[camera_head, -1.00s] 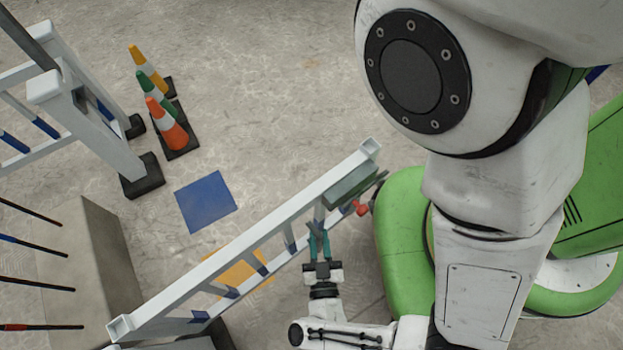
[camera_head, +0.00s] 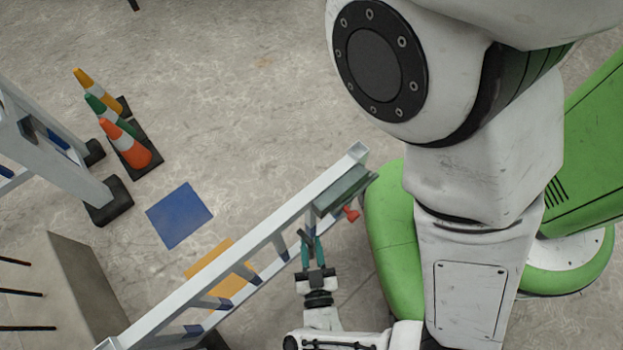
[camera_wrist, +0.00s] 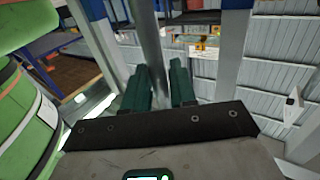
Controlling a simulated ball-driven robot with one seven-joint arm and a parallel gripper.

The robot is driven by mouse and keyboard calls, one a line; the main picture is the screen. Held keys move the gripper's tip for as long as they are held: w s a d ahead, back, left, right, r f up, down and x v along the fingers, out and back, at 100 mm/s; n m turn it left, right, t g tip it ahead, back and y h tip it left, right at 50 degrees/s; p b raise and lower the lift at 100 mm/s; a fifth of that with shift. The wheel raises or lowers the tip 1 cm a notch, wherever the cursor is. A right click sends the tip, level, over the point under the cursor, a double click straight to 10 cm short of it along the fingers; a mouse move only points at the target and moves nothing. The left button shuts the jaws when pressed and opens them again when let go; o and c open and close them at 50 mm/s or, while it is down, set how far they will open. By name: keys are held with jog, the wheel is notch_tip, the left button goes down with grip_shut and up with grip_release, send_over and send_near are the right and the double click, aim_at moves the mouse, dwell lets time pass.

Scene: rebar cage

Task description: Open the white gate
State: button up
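The white gate (camera_head: 240,262) is a ladder-like frame with blue bands. It runs diagonally across the lower middle of the head view. A grey-green latch box (camera_head: 341,190) with a red knob (camera_head: 351,215) sits near its upper right end. My gripper (camera_head: 311,245) is at the gate's near side, left of and below the red knob. In the wrist view, its green fingers (camera_wrist: 166,80) lie on both sides of a grey upright bar of the gate (camera_wrist: 150,35) and appear closed on it. The exact contact is partly hidden.
A white frame (camera_head: 60,150) with black feet stands at left. Orange, green and yellow cones (camera_head: 124,143) stand beside it. A grey block with dark bars (camera_head: 75,285) is at lower left. Blue (camera_head: 180,215) and orange (camera_head: 208,262) floor patches lie beyond the gate; the floor there is clear.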

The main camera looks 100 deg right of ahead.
jog(key=shift+o, duration=1)
jog(key=a, duration=0.7)
jog(key=shift+w+a, duration=0.15)
jog(key=shift+a, duration=0.1)
